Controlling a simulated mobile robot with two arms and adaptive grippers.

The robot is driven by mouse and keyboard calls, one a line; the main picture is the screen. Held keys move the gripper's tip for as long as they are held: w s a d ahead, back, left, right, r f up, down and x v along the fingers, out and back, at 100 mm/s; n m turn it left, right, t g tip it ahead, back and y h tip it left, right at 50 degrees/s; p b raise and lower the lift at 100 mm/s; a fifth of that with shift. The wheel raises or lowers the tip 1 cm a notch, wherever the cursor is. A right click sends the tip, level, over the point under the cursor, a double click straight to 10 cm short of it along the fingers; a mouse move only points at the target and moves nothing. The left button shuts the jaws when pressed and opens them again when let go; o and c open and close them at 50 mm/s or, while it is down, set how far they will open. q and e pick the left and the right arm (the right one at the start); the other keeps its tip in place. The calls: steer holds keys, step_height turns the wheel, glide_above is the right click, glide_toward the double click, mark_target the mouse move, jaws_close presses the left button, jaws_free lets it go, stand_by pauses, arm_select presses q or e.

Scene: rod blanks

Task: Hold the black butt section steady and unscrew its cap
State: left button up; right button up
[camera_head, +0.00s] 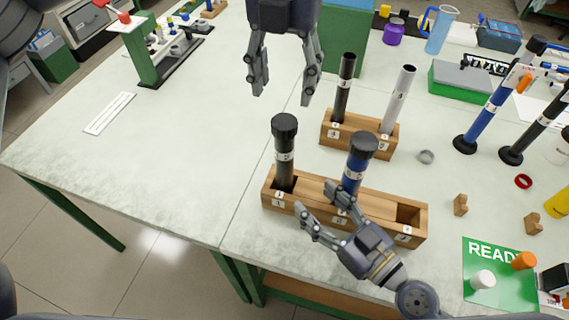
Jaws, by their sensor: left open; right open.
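The black butt section (284,168) stands upright in the left slot of the front wooden rack (400,232). Its ribbed black cap (284,124) sits on top. My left gripper (282,98) points down from the top of the view, open and empty, and appears above and behind the cap. My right gripper (315,198) reaches in from the lower right, open, with its fingers in front of the rack's middle. It partly covers the rack and the foot of a blue section (353,176) with a black cap. Neither gripper appears to hold anything.
A rear wooden rack (358,132) holds a black tube (345,85) and a silver tube (398,98). The front rack's right slot is empty. A green READY mat (480,250) with white and orange pieces lies lower right. The table's left side is mostly clear.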

mark_target(290, 178)
steer(key=shift+w+a+r, duration=0.15)
steer(key=shift+w+a, duration=0.1)
steer(key=shift+a, duration=0.2)
steer(key=x, duration=1)
steer(key=shift+w, duration=0.1)
jaws_close()
